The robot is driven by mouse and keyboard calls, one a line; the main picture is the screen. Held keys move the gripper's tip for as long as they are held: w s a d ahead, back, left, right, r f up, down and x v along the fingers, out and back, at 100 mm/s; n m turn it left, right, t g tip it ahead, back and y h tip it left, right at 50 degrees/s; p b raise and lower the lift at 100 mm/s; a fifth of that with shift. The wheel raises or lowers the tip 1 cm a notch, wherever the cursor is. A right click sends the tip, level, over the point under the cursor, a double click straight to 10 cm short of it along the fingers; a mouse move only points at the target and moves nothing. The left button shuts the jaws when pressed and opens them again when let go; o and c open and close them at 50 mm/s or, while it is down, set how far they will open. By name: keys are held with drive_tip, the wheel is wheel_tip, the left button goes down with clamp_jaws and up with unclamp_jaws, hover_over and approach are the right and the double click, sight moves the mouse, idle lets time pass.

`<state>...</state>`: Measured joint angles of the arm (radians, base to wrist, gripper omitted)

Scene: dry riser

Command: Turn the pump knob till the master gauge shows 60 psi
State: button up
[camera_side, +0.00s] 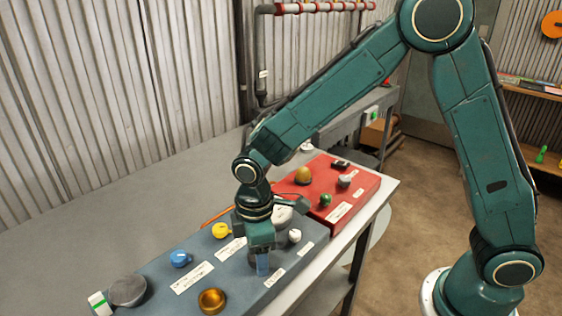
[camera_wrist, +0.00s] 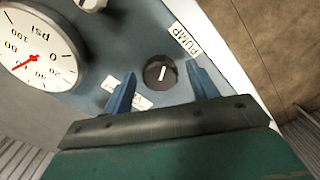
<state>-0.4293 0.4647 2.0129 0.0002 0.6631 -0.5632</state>
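The pump knob (camera_wrist: 158,73) is round and dark, with a white line on top, next to a "PUMP" label (camera_wrist: 185,41) in the wrist view. My gripper (camera_wrist: 163,90) is open, one blue fingertip on each side of the knob with gaps showing. I cannot tell whether the tips reach down to the knob's height. In the side view my gripper (camera_side: 262,265) points down over the blue-grey panel (camera_side: 233,283) and hides the knob. A white psi gauge (camera_wrist: 50,40) is partly cut off at the wrist view's left. Its red needle points near 60; the exact reading is unclear.
The panel also bears a yellow knob (camera_side: 221,230), a blue knob (camera_side: 181,258), a brass knob (camera_side: 212,301) and a grey round part (camera_side: 127,290). A red panel (camera_side: 345,190) with several knobs stands behind. The bench (camera_side: 75,258) is clear at left.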

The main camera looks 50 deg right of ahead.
drive_tip(key=shift+r, duration=0.1)
idle(0.3)
wheel_tip(320, 180, up, 14)
drive_tip(key=shift+f, duration=0.2)
idle(0.5)
drive_tip(key=s+d+r+m+t, duration=0.3)
drive_tip(key=s+d+r+m, duration=0.2)
drive_tip(key=s+d+r, duration=0.4)
drive_tip(key=s+d+f+m+t, duration=0.2)
drive_tip(key=s+d+f+m, duration=0.1)
drive_tip(key=s+d+m, duration=0.3)
drive_tip(key=s+d, duration=0.2)
drive_tip(key=s, duration=0.2)
drive_tip(key=shift+t, duration=0.3)
